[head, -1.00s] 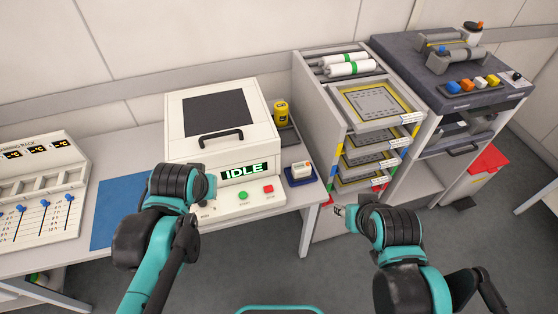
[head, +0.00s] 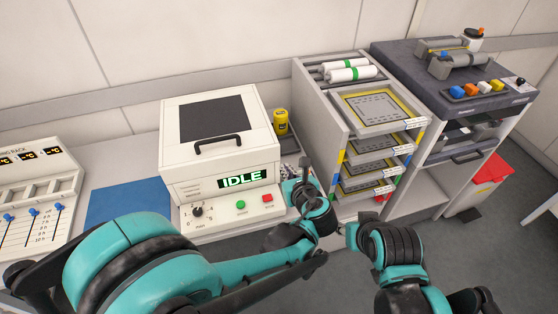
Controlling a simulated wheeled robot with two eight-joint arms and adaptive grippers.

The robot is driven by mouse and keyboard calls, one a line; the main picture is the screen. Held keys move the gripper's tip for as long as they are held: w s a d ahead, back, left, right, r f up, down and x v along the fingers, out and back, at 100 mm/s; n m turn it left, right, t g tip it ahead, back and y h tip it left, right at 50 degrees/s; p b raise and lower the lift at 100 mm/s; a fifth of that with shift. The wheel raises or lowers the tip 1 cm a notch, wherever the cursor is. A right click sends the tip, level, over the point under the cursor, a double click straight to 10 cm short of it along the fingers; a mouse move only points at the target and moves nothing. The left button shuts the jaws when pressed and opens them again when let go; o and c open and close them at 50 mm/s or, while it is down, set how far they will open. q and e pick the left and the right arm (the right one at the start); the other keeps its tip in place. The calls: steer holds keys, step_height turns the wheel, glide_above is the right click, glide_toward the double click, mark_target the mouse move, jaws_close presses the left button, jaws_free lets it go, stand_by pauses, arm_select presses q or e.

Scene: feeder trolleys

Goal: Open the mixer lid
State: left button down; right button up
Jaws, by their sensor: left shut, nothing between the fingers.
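The white mixer (head: 180,165) stands on the bench, its display reading IDLE. Its lid (head: 170,122), with a dark window on top, is down. A black handle (head: 218,142) runs along the lid's front edge. My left arm reaches across in front of the mixer. My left gripper (head: 302,172) is shut and empty, at the right of the mixer's front corner, apart from the handle. My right gripper (head: 346,231) is lower right, by the shelf unit; its fingers are too small to judge.
A yellow can (head: 281,122) stands behind the mixer's right side. A shelf unit with trays (head: 378,124) is close on the right, a dark-topped trolley (head: 480,100) beyond. A blue mat (head: 128,202) and a slider rack (head: 35,205) lie left. My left gripper covers the small blue tray's spot.

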mark_target(277, 155)
arm_select(q)
steer(key=b+x, duration=0.2)
steer(key=x, duration=0.6)
steer(key=shift+w+f+b, duration=0.25)
steer(key=shift+w+b, duration=0.05)
steer(key=shift+b, duration=0.1)
steer(key=shift+w, duration=0.2)
steer(key=shift+w+a+r, duration=0.1)
